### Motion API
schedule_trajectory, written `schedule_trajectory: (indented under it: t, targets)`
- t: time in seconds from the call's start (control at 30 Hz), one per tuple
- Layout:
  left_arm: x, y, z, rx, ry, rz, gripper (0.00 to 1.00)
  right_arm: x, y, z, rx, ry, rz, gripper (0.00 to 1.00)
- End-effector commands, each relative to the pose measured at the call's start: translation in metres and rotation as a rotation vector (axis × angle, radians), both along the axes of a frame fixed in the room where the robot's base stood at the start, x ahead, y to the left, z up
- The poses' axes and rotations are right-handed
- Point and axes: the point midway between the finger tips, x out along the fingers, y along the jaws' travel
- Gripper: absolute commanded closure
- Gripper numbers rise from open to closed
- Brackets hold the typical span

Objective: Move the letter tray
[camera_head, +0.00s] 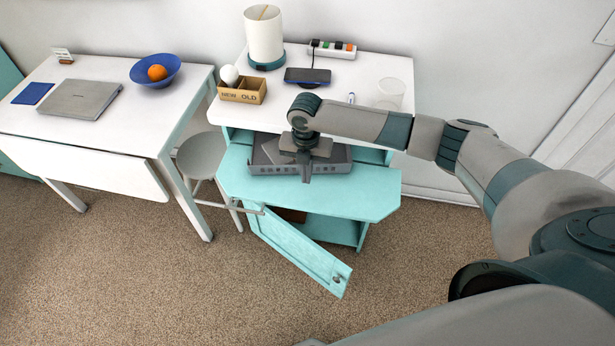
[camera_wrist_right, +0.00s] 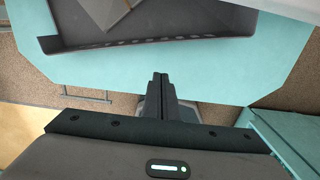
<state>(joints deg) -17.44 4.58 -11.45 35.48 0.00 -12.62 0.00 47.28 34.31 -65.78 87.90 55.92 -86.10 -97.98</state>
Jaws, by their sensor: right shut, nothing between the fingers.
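The letter tray (camera_head: 332,169) is a low dark grey tray with a row of slots in its front wall. It rests on the teal pull-out shelf (camera_head: 362,199) of the cabinet, with flat grey items in it. In the wrist view the tray (camera_wrist_right: 150,50) lies at the top, near wall facing me. My right gripper (camera_head: 306,178) points down at the tray's front side and covers part of it in the head view. In the wrist view its fingers (camera_wrist_right: 160,78) are together, empty and apart from the tray wall in the picture. My left gripper is not in view.
Above the shelf, the white top holds a lamp (camera_head: 264,40), a wooden box (camera_head: 242,91), a phone pad (camera_head: 307,77) and a clear glass (camera_head: 390,94). A teal door (camera_head: 300,252) hangs open below. A stool (camera_head: 203,156) and white table (camera_head: 130,128) stand left.

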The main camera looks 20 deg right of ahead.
Motion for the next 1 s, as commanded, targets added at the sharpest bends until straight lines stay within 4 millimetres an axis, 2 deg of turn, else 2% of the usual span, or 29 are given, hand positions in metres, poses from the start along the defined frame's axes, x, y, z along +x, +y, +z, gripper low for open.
schedule_trajectory:
  t: [0.2, 0.4, 0.63, 1.0]
  targets:
    - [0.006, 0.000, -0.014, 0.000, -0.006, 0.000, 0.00, 0.001, 0.000, 0.037, 0.002, -0.003, 0.001, 1.00]
    - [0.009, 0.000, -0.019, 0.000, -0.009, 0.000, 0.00, 0.000, 0.000, 0.061, 0.001, -0.001, 0.000, 1.00]
    - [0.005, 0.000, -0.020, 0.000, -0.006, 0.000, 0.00, 0.000, 0.000, 0.069, 0.001, -0.001, 0.000, 1.00]
    - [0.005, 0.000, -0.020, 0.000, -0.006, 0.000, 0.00, -0.002, 0.004, 0.064, 0.007, 0.000, -0.011, 1.00]
